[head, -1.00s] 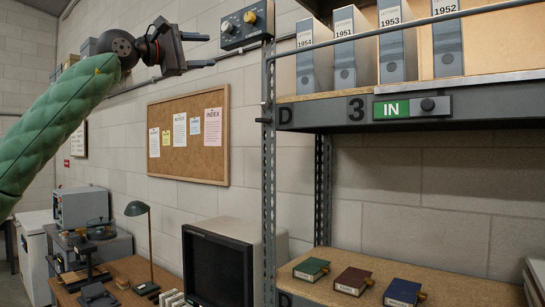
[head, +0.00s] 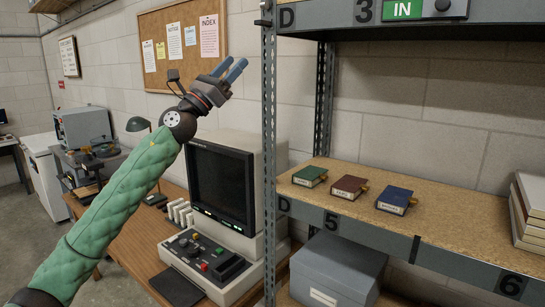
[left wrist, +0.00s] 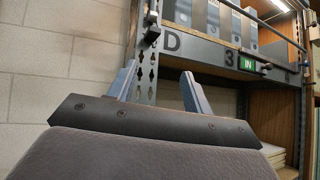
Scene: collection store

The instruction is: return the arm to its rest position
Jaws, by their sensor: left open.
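My left arm, in a green quilted sleeve, reaches up from the lower left of the head view. Its gripper (head: 232,73) is open and empty, in front of the wall between the corkboard and the shelf upright. In the left wrist view the two fingers of the left gripper (left wrist: 160,88) stand apart with nothing between them. Beyond them are the shelf upright (left wrist: 148,65) and the "D 3" shelf edge with the green IN sign (left wrist: 247,64). My right gripper is in neither view.
The metal shelf upright (head: 268,150) stands just right of the gripper. A console with a dark screen (head: 222,185) sits on the wooden desk (head: 140,245) below. Green (head: 309,176), red (head: 349,187) and blue (head: 395,200) books lie on the lower shelf. A grey box (head: 335,270) is beneath.

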